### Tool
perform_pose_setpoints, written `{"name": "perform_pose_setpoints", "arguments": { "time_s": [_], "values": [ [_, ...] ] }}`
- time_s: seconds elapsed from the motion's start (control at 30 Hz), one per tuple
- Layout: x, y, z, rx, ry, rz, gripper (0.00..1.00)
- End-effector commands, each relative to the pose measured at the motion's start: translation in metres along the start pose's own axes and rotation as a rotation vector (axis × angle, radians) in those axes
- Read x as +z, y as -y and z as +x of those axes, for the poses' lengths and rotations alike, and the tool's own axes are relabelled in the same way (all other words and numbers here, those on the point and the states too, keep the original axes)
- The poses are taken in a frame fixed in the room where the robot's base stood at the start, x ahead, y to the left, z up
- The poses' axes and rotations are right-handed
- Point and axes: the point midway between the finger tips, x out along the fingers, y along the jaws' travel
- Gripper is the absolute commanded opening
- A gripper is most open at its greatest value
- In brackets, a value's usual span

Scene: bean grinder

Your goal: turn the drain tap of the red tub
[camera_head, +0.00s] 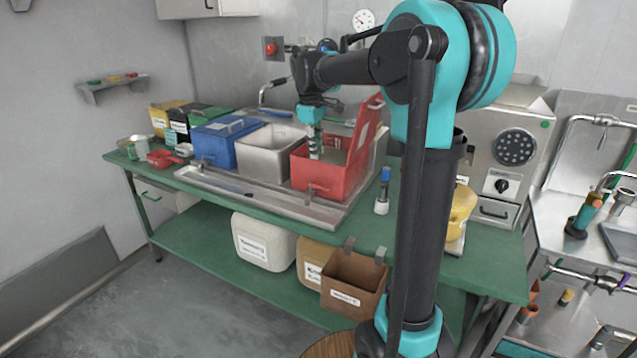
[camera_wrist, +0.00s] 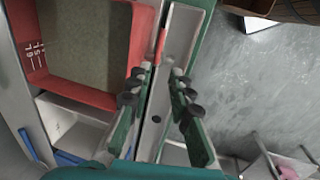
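The red tub (camera_head: 338,175) stands at the right end of the metal tray, its red lid (camera_head: 366,130) raised. Its drain tap (camera_head: 318,189) is low on the front wall. In the wrist view the red tub (camera_wrist: 128,92) is at upper left, with a dull greenish-grey inside. A small red piece (camera_wrist: 161,42) beside its wall looks like the tap handle. My gripper (camera_head: 315,155) points down and overlaps the tub in the head view. In the wrist view my gripper (camera_wrist: 163,72) is open and empty, its fingers on either side of the metal strip, near the red piece.
A blue tub (camera_head: 222,145) and a pale metal tub (camera_head: 266,155) stand left of the red tub. The metal tray (camera_head: 270,198) lies on the green bench (camera_head: 390,235). A bottle (camera_head: 382,195) stands at right. A brown bin (camera_head: 352,285) hangs at the bench front.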

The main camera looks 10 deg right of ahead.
Motion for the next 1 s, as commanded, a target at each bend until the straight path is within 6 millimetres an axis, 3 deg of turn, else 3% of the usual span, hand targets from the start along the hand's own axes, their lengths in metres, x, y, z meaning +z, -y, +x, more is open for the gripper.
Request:
{"name": "perform_pose_setpoints", "arguments": {
  "time_s": [0.3,0.6,0.8,1.0],
  "values": [
    [0.0,-0.001,0.065,0.0,0.0,0.003,0.2],
    [0.0,0.0,0.117,0.0,0.0,0.002,0.2],
    [0.0,0.0,0.134,0.0,0.0,0.002,0.2],
    [0.0,0.0,0.137,0.0,0.0,0.002,0.2]
  ]
}}
